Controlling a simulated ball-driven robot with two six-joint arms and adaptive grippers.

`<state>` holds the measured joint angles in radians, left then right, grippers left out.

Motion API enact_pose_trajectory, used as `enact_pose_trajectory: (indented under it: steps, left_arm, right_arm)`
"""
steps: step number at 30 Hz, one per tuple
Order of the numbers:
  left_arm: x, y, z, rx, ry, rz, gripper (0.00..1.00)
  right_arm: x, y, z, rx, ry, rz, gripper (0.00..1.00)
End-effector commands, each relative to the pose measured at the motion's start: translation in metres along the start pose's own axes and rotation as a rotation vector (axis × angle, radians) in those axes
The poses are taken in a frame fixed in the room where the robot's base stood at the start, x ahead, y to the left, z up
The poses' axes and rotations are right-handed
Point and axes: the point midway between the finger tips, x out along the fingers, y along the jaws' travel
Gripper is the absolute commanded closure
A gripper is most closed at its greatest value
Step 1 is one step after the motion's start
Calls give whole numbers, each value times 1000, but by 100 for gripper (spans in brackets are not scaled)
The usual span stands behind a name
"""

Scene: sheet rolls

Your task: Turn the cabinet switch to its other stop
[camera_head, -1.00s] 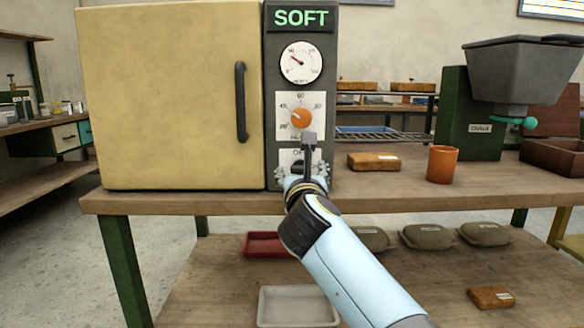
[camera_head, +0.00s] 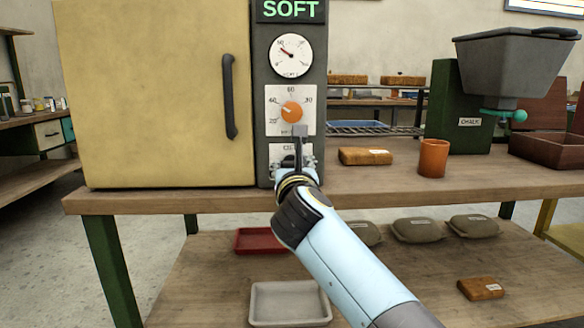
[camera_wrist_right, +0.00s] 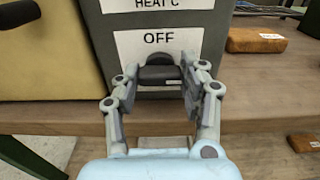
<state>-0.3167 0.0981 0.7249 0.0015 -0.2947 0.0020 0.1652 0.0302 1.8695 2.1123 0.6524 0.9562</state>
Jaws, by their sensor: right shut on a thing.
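The cabinet switch (camera_wrist_right: 158,74) is a dark knob on a white plate marked OFF (camera_wrist_right: 158,39), low on the grey control panel. My right gripper (camera_wrist_right: 161,76) has its fingers on both sides of the switch and is shut on it. In the head view the right gripper (camera_head: 294,163) reaches the bottom of the panel and hides most of the switch. The cabinet (camera_head: 150,95) is cream with a dark handle (camera_head: 229,97), and its door is closed. My left gripper is not in view.
Above the switch are an orange heat knob (camera_head: 291,111), a round gauge (camera_head: 291,55) and a lit SOFT sign (camera_head: 291,10). To the right on the bench (camera_head: 370,183) are a brown block (camera_head: 365,156), an orange cup (camera_head: 433,158) and a chalk hopper (camera_head: 505,65).

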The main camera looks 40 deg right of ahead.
Motion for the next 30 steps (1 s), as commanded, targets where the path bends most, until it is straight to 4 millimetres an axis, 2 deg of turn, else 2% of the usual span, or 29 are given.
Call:
enact_pose_trajectory:
  steps: [9, 11, 14, 30]
  left_arm:
    - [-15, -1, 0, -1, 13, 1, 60]
    - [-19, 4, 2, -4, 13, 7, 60]
    - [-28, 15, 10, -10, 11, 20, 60]
    - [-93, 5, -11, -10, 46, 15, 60]
  right_arm:
    - [0, 0, 4, -93, 1, 0, 90]
    - [0, 0, 5, -130, 0, 0, 90]
    - [0, 0, 6, -207, 1, 0, 90]
    - [0, 0, 5, -715, 1, 1, 90]
